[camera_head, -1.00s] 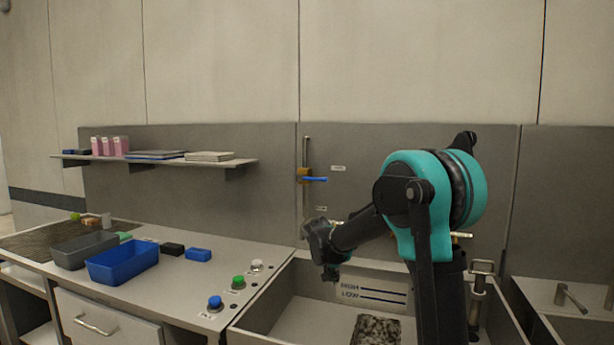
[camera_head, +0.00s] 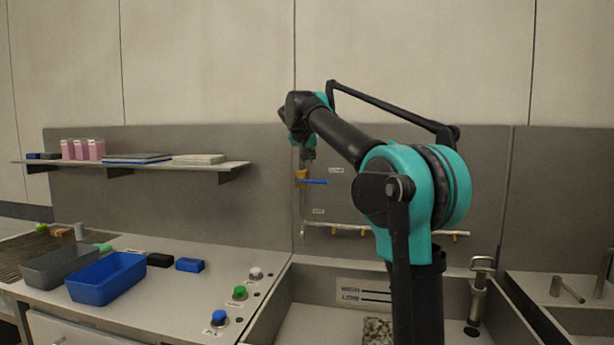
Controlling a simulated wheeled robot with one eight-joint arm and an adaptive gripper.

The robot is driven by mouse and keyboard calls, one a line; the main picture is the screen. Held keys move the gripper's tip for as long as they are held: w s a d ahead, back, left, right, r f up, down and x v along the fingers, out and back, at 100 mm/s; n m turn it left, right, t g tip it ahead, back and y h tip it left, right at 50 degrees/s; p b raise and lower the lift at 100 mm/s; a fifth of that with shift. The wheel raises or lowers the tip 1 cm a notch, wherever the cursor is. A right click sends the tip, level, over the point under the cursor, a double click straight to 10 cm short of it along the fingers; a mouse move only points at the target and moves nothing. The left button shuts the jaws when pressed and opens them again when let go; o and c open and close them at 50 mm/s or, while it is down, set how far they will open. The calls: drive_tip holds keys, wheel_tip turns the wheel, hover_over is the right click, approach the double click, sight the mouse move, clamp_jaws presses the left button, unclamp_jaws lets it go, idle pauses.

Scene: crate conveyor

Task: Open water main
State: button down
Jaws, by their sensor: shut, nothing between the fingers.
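A vertical pipe on the back wall carries a yellow valve body (camera_head: 301,175) with a blue lever handle (camera_head: 314,182). The lever points to the right, roughly level, across the pipe. My gripper (camera_head: 307,157) hangs from the raised arm, pointing down, just above the valve. It is shut and holds nothing. Its fingertips are small and dark here, and I cannot tell whether they touch the valve. The upper part of the pipe is hidden behind my gripper and wrist.
A sink basin with a HIGH/LOW label (camera_head: 364,296) lies below the pipe. Blue (camera_head: 219,318), green (camera_head: 240,293) and white (camera_head: 256,273) buttons stand left of it. A blue bin (camera_head: 107,277) and grey bin (camera_head: 62,265) sit farther left, under a wall shelf (camera_head: 130,166).

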drive_tip(key=shift+a+r, duration=0.1)
drive_tip(key=shift+r, duration=0.7)
hover_over(313, 181)
drive_tip(key=s, duration=0.3)
wheel_tip(313, 181, down, 5)
drive_tip(key=f, duration=0.2)
drive_tip(key=w+f, duration=0.1)
drive_tip(key=f, duration=0.1)
drive_tip(key=shift+d+f, duration=0.2)
drive_tip(key=shift+f, duration=0.1)
